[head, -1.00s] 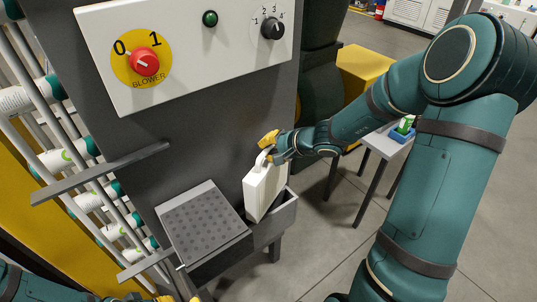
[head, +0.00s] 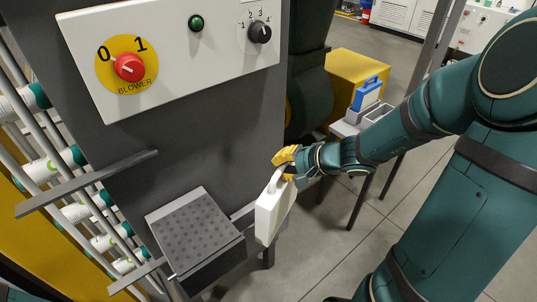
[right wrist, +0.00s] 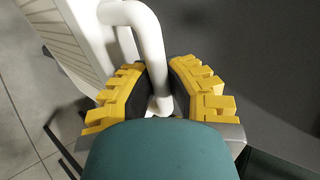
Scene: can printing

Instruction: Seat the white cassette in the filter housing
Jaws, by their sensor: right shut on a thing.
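The white cassette (head: 270,214) hangs tilted from its loop handle, right of the perforated plate (head: 195,232). My right gripper (head: 285,163) is shut on the handle. In the right wrist view the yellow fingers (right wrist: 158,90) close around the white handle (right wrist: 150,40), with the cassette body (right wrist: 75,35) at upper left. The filter housing (head: 242,212) is the grey open trough beside the plate, on the machine's front. The cassette hides much of it, and its lower end shows in front of the trough's wall. My left gripper is not in view.
The grey machine panel carries a red blower knob (head: 129,67) and a black dial (head: 259,32). A grey bar (head: 90,182) juts out at left, beside rails with several printed cans. A blue-handled item (head: 367,95) stands on a side table at right.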

